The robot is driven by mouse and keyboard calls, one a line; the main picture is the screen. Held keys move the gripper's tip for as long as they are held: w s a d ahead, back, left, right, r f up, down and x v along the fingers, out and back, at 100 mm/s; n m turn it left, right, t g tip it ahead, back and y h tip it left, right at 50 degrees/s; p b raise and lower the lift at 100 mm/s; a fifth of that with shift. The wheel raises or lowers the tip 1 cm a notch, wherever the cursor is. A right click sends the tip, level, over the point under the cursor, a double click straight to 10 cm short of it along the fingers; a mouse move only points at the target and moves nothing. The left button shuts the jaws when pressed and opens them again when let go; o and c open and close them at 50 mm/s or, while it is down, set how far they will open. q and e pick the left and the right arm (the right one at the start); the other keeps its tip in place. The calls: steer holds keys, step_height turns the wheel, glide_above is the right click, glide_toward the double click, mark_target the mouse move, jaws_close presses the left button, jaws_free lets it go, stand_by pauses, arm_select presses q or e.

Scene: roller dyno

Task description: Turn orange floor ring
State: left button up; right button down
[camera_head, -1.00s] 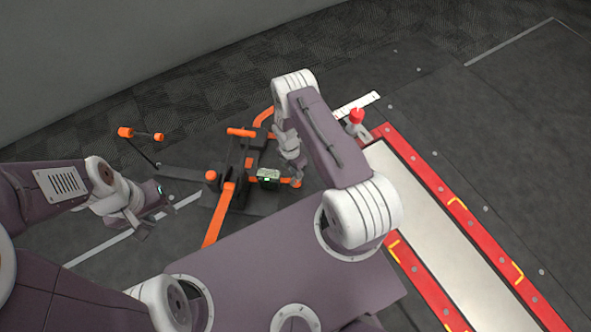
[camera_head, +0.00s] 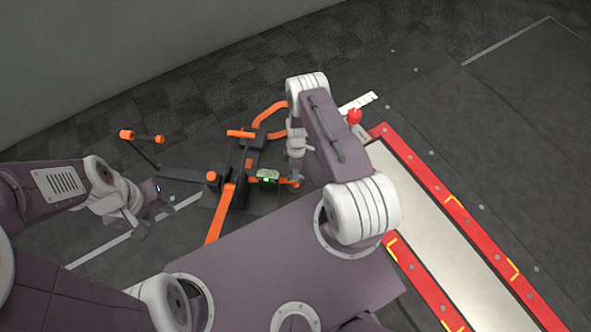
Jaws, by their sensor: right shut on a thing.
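An orange ring-like curved loop (camera_head: 268,113) lies on the dark floor in the head view, behind the black and orange floor device (camera_head: 232,180). My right arm hides its right part. My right gripper (camera_head: 294,180) points down at the right side of the device and is shut on a small orange end piece (camera_head: 295,185). I cannot tell whether this piece belongs to the ring. My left gripper (camera_head: 152,218) is open and empty, left of the device and apart from it.
An orange-tipped stand (camera_head: 127,135) is at the left. A red knob (camera_head: 354,116) is near the red-edged platform (camera_head: 440,190) on the right. A small dark box with a green light (camera_head: 267,176) is beside the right gripper. The floor at the upper right is clear.

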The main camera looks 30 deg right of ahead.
steer(key=shift+s+m, duration=0.35)
steer(key=shift+m, duration=0.25)
steer(key=c, duration=1.4)
jaws_free()
steer(key=shift+w, duration=0.15)
step_height(320, 180, up, 9)
steer(key=w+d+p, duration=0.1)
steer(key=p, duration=0.4)
steer(key=shift+w+p, duration=0.15)
steer(key=shift+p, duration=0.2)
